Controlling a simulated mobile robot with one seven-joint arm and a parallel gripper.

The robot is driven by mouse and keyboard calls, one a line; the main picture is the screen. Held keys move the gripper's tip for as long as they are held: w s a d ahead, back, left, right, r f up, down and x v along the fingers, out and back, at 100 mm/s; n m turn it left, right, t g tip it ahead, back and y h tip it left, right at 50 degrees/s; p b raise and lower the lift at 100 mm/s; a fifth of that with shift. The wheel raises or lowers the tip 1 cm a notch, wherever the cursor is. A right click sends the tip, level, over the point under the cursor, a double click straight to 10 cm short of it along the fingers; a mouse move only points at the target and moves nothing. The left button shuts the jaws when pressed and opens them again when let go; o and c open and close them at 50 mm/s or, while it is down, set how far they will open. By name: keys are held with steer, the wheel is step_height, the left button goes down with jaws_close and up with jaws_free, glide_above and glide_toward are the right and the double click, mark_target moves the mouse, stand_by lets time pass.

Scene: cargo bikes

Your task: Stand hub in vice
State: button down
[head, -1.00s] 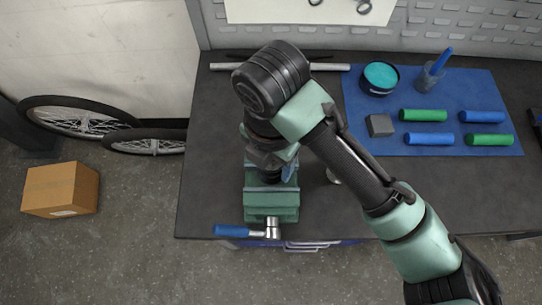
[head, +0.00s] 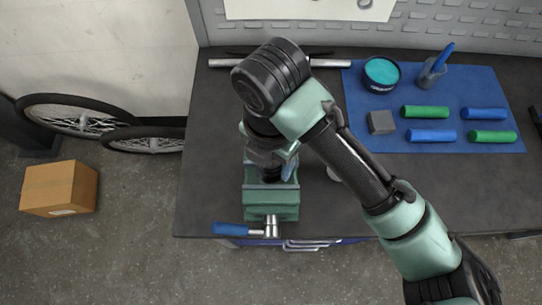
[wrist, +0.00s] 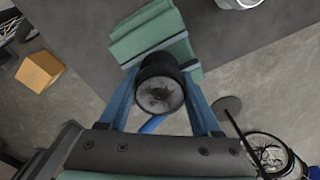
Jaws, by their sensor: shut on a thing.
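The vice (head: 271,198) is green, with a blue-handled lever, at the bench's front edge in the head view. In the wrist view the vice (wrist: 153,38) shows beyond my gripper. My gripper (wrist: 160,98) is shut on the hub (wrist: 160,88), a dark round part between its two blue fingers, its round end face towards the wrist camera. The hub is over or at the vice jaws. I cannot tell whether it touches them.
A blue mat (head: 488,88) at the bench's right holds green and blue grips, a grey block (head: 381,122), a teal tin (head: 381,75) and a cup with a blue tool (head: 432,74). A metal tube (head: 330,63) lies at the back. A cardboard box (head: 60,188) stands on the floor.

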steer(key=shift+f+b, duration=0.65)
stand_by(0.7)
jaws_free()
